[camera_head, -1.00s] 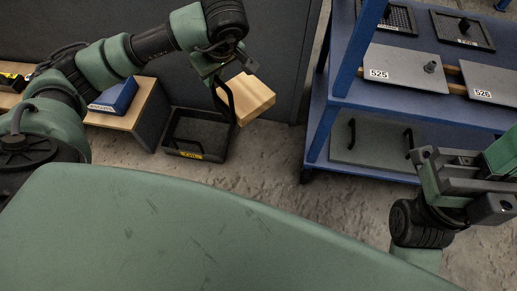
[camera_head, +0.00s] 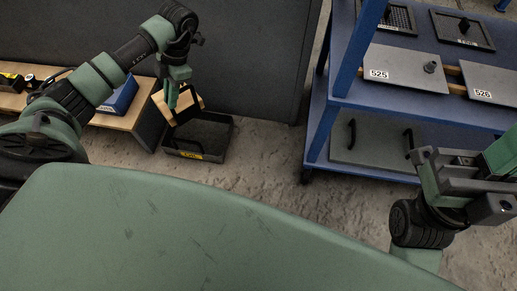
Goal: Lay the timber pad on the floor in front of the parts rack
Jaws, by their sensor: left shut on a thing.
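The timber pad (camera_head: 188,109) is a pale wooden block. My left gripper (camera_head: 182,103) is shut on it and holds it up, tilted, at the upper left of the view. The pad overlaps the back left part of a black bin and the bench end in the picture; its exact height is hard to tell. The parts rack (camera_head: 330,98) is a blue shelf unit at the right. The floor (camera_head: 262,160) in front of it is bare. My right gripper (camera_head: 470,182) is at the right edge, in front of the rack; its jaw state is unclear.
The black bin (camera_head: 222,146) with a yellow label stands on the floor. A wooden bench (camera_head: 136,116) holds a blue item (camera_head: 119,97). Grey plates (camera_head: 405,68) lie on the rack's shelf, with a larger handled panel (camera_head: 372,142) below. A dark partition (camera_head: 262,60) stands behind.

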